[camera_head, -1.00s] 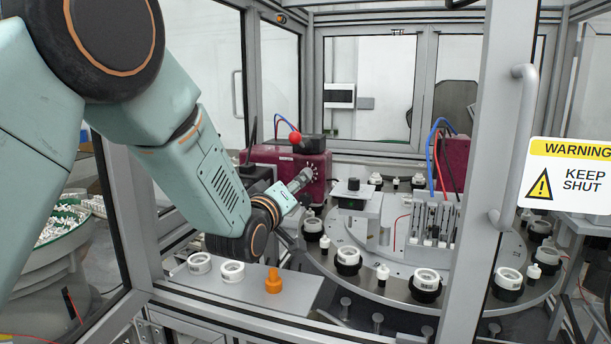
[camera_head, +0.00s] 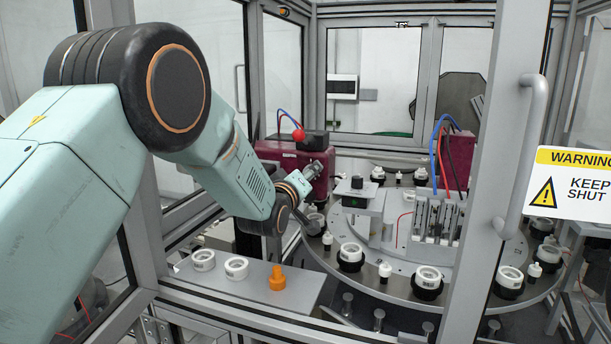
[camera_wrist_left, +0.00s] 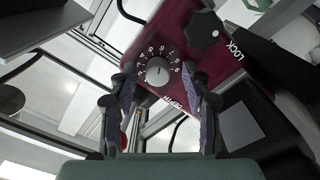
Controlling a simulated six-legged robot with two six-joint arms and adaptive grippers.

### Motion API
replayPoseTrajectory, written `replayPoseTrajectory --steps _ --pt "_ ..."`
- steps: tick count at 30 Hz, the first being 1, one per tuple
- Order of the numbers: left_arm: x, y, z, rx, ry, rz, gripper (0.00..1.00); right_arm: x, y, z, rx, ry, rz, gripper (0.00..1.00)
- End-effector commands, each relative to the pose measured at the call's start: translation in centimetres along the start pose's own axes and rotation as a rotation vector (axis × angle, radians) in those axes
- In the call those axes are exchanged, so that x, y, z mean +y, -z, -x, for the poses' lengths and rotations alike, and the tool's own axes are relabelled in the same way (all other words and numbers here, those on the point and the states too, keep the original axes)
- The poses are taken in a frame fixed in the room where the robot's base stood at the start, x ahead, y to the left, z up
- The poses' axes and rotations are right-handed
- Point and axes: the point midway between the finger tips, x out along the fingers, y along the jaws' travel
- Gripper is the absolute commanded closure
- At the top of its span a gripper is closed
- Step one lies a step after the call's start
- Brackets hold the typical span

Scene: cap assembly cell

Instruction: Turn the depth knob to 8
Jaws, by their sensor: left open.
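The depth knob (camera_wrist_left: 158,71) is a round grey knob on a maroon housing (camera_wrist_left: 180,30), with white numbers around it and a DEPTH label beside it. Its pointer mark is too small to read surely. My left gripper (camera_wrist_left: 159,84) is open, one finger on each side of the knob in the wrist view. I see no finger touching it, and I cannot tell the remaining distance. In the head view my left gripper (camera_head: 318,169) is in front of the maroon housing (camera_head: 280,153), and the knob is hidden there. My right gripper is not in view.
A black knob (camera_wrist_left: 203,29) marked LOCK sits near the depth knob. A rotary table (camera_head: 400,285) with white-and-black parts lies to the right. A grey shelf (camera_head: 240,289) holds two white rings and an orange piece (camera_head: 277,278). A door frame post (camera_head: 478,200) stands at right.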

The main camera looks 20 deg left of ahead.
Motion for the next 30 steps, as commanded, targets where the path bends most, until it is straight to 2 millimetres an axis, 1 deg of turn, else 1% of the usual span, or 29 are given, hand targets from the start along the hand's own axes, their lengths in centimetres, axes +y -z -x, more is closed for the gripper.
replayPoseTrajectory --steps 2,19,26,30 --pt "0.01 -0.02 0.01 0.0 0.0 0.0 0.52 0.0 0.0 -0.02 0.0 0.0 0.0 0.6" --pt "0.03 0.04 0.02 0.001 -0.001 0.0 0.99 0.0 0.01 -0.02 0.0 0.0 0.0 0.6" --pt "0.05 0.06 0.01 0.002 -0.002 -0.007 1.0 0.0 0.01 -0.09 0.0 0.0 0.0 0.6" --pt "0.03 0.04 0.01 0.002 -0.002 -0.04 1.0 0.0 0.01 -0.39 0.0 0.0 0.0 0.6"
